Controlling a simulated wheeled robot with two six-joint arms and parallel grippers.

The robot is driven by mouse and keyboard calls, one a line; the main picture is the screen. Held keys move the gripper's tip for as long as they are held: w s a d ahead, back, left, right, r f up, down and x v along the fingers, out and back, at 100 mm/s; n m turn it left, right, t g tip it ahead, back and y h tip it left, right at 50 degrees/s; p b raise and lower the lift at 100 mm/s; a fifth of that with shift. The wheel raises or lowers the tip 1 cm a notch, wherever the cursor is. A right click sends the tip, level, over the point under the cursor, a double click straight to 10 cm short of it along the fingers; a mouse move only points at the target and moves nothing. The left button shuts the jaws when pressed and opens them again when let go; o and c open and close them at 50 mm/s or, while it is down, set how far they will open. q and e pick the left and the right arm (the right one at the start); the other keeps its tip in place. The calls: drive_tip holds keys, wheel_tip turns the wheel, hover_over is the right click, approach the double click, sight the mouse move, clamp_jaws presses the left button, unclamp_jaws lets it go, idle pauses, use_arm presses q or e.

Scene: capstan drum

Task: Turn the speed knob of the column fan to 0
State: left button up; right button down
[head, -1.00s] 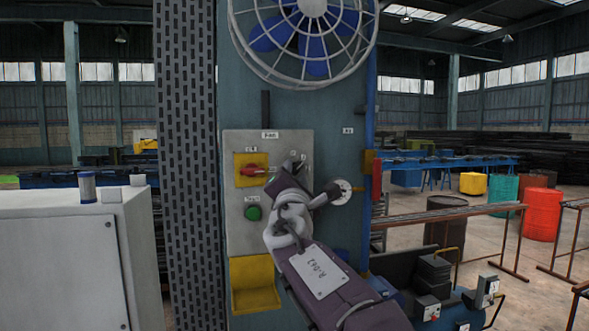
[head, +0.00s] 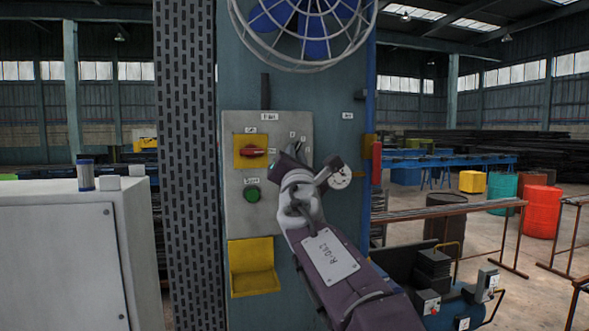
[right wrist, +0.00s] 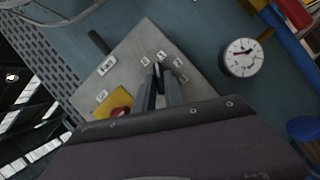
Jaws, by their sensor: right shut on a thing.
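The column fan (head: 340,110) stands upright ahead, with a grey control panel (head: 232,210) on its front. My right gripper (head: 292,155) is at the panel's upper right, and its body covers the speed knob in the head view. In the right wrist view my gripper's two fingers (right wrist: 160,92) reach the panel among several small white number plates (right wrist: 162,57). The fingers are shut on the knob between them, which is mostly hidden, so I cannot read its pointer. My left gripper is not in view.
A red switch on a yellow plate (head: 243,160) and a green button (head: 252,195) sit left of my gripper. A round gauge (right wrist: 243,57) is on the right. A yellow bin (head: 254,283) hangs below the panel. A grey cabinet (head: 60,250) stands at the left.

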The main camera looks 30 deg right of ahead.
drive_tip(key=shift+d+f+n+t+y+b, duration=0.1)
drive_tip(key=shift+n+t+y+b, duration=0.25)
drive_tip(key=shift+n+y+b, duration=0.75)
drive_tip(key=shift+d+f+n+t+y+b, duration=0.15)
drive_tip(key=shift+n+t+b, duration=0.25)
drive_tip(key=shift+n, duration=1.3)
drive_tip(key=shift+n+t+y+b, duration=0.25)
drive_tip(key=shift+n+y+b, duration=0.55)
drive_tip(key=shift+n, duration=1)
drive_tip(key=c, duration=1.4)
unclamp_jaws()
drive_tip(key=shift+r, duration=0.1)
drive_tip(key=shift+c, duration=0.2)
drive_tip(key=b+v, duration=0.5)
drive_tip(key=v, duration=0.4)
